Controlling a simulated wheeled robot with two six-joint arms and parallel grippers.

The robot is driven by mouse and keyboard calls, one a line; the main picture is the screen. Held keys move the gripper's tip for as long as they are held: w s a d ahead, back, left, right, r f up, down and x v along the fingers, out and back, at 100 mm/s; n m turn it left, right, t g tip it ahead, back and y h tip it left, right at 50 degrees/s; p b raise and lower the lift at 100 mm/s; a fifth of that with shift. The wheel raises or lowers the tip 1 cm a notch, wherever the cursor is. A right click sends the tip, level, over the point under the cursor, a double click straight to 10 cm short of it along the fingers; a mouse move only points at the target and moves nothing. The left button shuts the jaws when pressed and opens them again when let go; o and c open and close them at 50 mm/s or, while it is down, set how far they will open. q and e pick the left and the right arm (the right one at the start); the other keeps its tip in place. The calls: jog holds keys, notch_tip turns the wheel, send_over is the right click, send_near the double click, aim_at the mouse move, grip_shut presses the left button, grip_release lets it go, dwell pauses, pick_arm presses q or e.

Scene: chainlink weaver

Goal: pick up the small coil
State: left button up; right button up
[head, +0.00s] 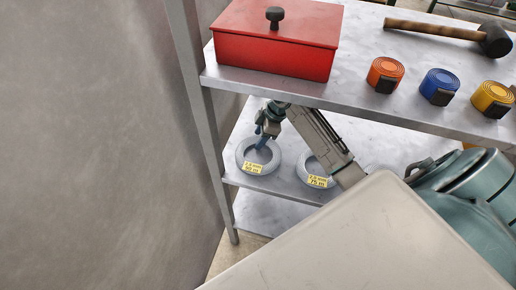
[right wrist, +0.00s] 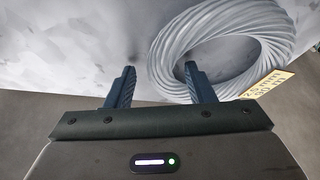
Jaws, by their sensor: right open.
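My right gripper (head: 261,143) is over the left coil's far part. In the right wrist view my right gripper (right wrist: 163,80) is open, with a coil (right wrist: 270,40) to the right. Its right finger overlaps the coil's ring in the picture, and its left finger is outside the ring. Nothing is held. My left gripper is not in view.
The upper shelf (head: 350,100) overhangs the lower one and bears a red box (head: 275,50), orange, blue and yellow rolled straps and a mallet (head: 440,32). A shelf post (head: 207,130) and a wall stand left. A third coil (head: 378,169) is partly hidden.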

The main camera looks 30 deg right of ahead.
grip_shut()
jog(key=shift+r, duration=0.2)
dwell(0.4)
